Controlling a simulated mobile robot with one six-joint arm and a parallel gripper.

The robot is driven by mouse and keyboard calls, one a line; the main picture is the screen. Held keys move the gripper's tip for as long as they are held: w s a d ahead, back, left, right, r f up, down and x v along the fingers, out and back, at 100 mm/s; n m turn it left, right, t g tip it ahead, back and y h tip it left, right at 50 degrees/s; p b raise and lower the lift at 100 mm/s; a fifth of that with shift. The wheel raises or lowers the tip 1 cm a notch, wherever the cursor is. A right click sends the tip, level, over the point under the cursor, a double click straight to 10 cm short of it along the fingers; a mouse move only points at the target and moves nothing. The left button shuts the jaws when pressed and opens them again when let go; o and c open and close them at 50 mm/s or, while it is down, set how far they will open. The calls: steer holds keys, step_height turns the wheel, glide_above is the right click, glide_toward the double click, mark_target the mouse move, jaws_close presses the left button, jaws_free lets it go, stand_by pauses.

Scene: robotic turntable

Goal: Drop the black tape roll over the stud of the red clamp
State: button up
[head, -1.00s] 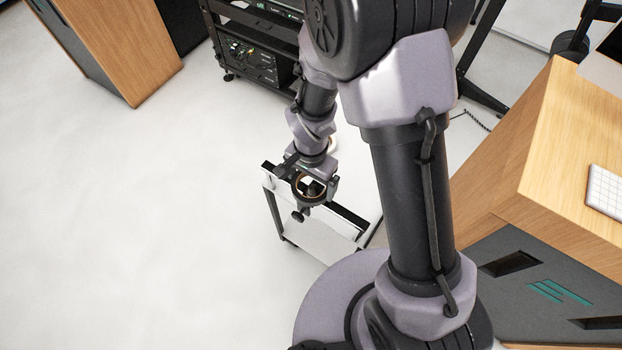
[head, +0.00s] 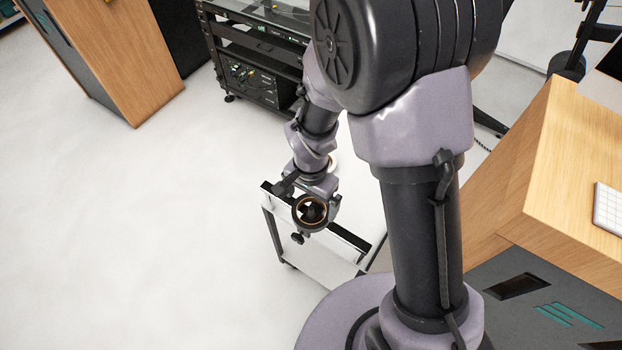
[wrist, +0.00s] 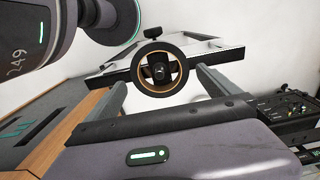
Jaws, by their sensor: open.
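The black tape roll (wrist: 138,73), a black ring with a tan core, shows face-on between the spread fingers of my gripper (wrist: 160,74) in the wrist view. Gaps show between the roll and both fingers. In the head view the tape roll (head: 295,214) is tilted at the end of my open gripper (head: 312,200), over the near edge of the small cart. A dark part shows through its hole; I cannot tell whether the roll is around it. A black knob (head: 297,239) shows just below the roll. No red surface of the clamp can be made out.
The small white-shelved cart (head: 325,262) with dark rails stands under my gripper. An equipment rack (head: 250,75) is behind, a wooden cabinet (head: 125,60) at upper left, and a wooden desk (head: 560,170) at right. The floor at left is clear.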

step_height(320, 180, up, 14)
steer(key=p, duration=0.3)
steer(key=shift+r, duration=0.25)
steer(key=s+d+f+n+t+y+b, duration=0.1)
steer(key=s+d+t+b, duration=0.4)
steer(key=s+b, duration=0.6)
steer(key=d+n+y+b, duration=0.1)
steer(key=d+n+b, duration=0.1)
steer(key=b, duration=0.5)
steer(key=shift+s+f+t, duration=0.15)
steer(key=shift+f+t, duration=0.1)
steer(key=shift+t, duration=0.15)
steer(key=shift+a, duration=0.1)
